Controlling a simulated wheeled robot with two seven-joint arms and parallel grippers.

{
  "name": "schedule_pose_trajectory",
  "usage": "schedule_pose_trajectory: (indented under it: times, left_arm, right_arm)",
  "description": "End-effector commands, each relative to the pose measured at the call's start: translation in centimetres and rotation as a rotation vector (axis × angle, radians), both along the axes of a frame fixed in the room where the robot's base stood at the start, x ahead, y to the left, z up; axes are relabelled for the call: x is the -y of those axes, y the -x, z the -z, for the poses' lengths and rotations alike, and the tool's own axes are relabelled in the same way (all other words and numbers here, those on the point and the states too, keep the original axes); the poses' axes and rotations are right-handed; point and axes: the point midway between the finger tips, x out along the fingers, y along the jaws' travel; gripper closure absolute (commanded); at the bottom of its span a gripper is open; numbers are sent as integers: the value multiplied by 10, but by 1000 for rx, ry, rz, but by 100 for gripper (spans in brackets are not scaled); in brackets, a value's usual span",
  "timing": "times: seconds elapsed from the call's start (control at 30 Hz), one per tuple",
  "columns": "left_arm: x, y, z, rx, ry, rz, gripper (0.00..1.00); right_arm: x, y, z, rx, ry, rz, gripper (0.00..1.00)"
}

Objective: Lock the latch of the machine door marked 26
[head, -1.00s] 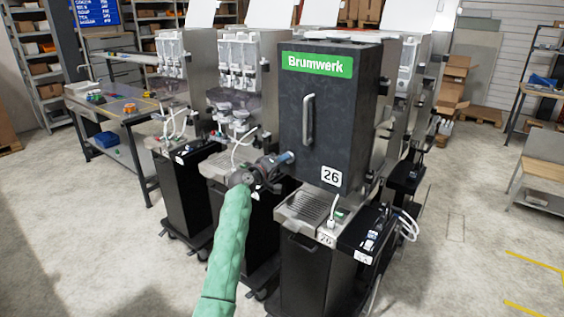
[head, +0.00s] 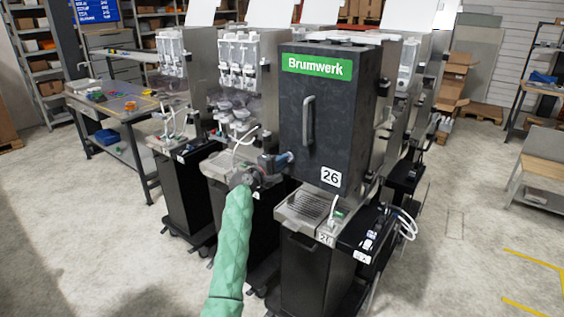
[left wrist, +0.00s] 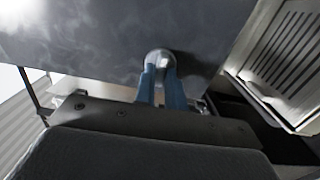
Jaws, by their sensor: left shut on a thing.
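The dark machine door (head: 345,115) with the green Brumwerk sign, a vertical handle (head: 308,120) and the label 26 (head: 331,177) stands closed in the head view. My left gripper (head: 288,158) is at the door's lower left edge, with its blue fingertips against that side. In the left wrist view my gripper (left wrist: 161,84) is shut on a round silver latch knob (left wrist: 160,59) beside the dark door panel (left wrist: 110,35). The rest of the latch is hidden behind the fingers. My right gripper is not in view.
A drip tray (head: 308,205) sits under the door and also shows in the left wrist view (left wrist: 285,60). Similar dispensers (head: 240,90) stand close on the left. A workbench (head: 115,105) is farther left. The floor at the right front is clear.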

Motion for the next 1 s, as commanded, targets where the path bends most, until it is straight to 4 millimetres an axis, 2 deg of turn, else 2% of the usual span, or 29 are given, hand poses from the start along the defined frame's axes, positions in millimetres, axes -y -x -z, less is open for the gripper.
schedule_pose_trajectory:
  times: [0.4, 0.43, 0.5, 0.53, 0.83, 0.97, 1.0]
  left_arm:
    - [-1, 0, -1, -2, 6, -2, 100]
    - [-1, 0, -1, -2, 5, -1, 82]
    - [-1, 0, -1, -2, 5, -1, 69]
    - [-1, 0, -1, -2, 4, -1, 66]
    - [-1, 1, 1, -2, 5, 0, 66]
    - [-8, 9, 3, -2, 5, 0, 66]
    - [-11, 13, 4, -3, 4, 0, 66]
  right_arm:
    - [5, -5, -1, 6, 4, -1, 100]
    - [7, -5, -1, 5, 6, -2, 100]
    - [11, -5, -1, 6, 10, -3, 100]
    - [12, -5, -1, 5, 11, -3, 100]
    - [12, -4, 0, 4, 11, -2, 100]
    - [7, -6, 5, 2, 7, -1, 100]
    - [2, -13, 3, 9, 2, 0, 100]
